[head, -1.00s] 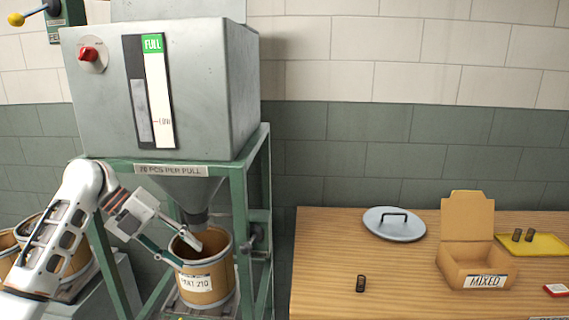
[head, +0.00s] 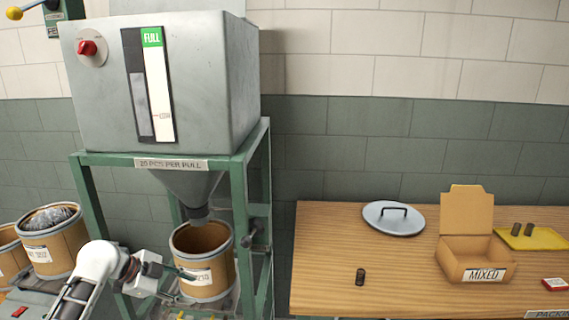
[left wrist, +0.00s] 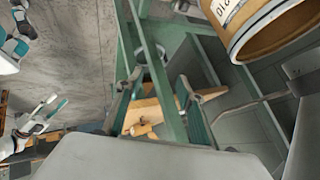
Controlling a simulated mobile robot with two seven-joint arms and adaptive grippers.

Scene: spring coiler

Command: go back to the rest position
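My left gripper (head: 183,286) is low in front of the feeder stand in the head view, beside the drum (head: 205,268) under the spout. The drum's labelled side also shows at the top right of the left wrist view (left wrist: 265,30). A white gripper with teal parts, seemingly my right one (left wrist: 42,122), shows small at the left of that view. Its fingers are too small to judge.
The grey hopper (head: 160,85) stands on a green frame (head: 242,200). More drums (head: 48,245) stand at left. The wooden table (head: 335,240) holds a grey lid (head: 393,218), a dark spring (head: 360,277), a MIXED box (head: 475,262) and a yellow tray (head: 545,240) with springs.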

